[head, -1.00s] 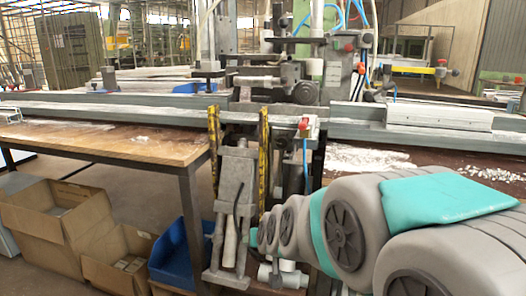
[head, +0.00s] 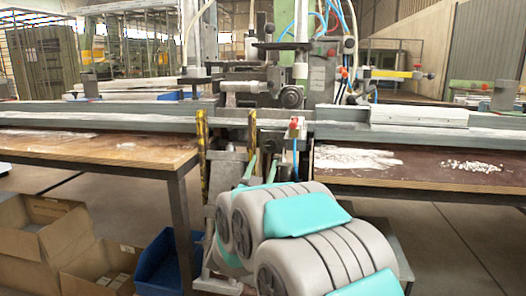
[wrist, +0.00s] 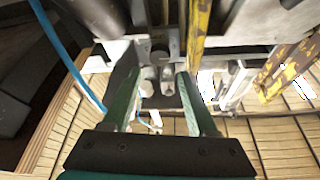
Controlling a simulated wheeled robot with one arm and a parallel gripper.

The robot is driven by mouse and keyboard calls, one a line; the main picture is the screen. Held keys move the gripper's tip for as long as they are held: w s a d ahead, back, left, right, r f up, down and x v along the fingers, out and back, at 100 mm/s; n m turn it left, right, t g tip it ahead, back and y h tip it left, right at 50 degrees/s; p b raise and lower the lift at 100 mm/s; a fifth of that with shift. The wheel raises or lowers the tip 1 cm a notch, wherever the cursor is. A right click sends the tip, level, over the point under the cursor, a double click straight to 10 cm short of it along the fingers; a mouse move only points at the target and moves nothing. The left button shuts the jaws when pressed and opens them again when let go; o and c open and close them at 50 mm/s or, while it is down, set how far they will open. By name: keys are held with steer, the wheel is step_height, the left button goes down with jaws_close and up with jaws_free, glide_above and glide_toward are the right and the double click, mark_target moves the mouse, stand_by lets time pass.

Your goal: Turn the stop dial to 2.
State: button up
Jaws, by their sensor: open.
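In the head view, a round dark dial-like part (head: 291,96) sits on the clamp machine above the rail; I cannot tell whether it is the stop dial, and no numbers are readable. My gripper (head: 261,172) is low in front of the bench, below the rail, partly hidden by my arm. In the wrist view my gripper (wrist: 157,75) has its two green fingers apart. Small grey rounded metal parts (wrist: 166,78) show between and beyond the fingertips; I cannot tell whether they touch.
Yellow worn uprights (head: 202,145) stand close left of my gripper, and one shows right of the fingers in the wrist view (wrist: 197,35). A blue hose (wrist: 62,50) runs at left there. A wooden table (head: 100,147), cardboard boxes (head: 45,235) and a blue bin (head: 158,265) are at left.

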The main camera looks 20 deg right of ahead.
mark_target(270, 146)
steer(key=shift+p+x, duration=0.35)
steer(key=shift+x, duration=3.55)
jaws_close()
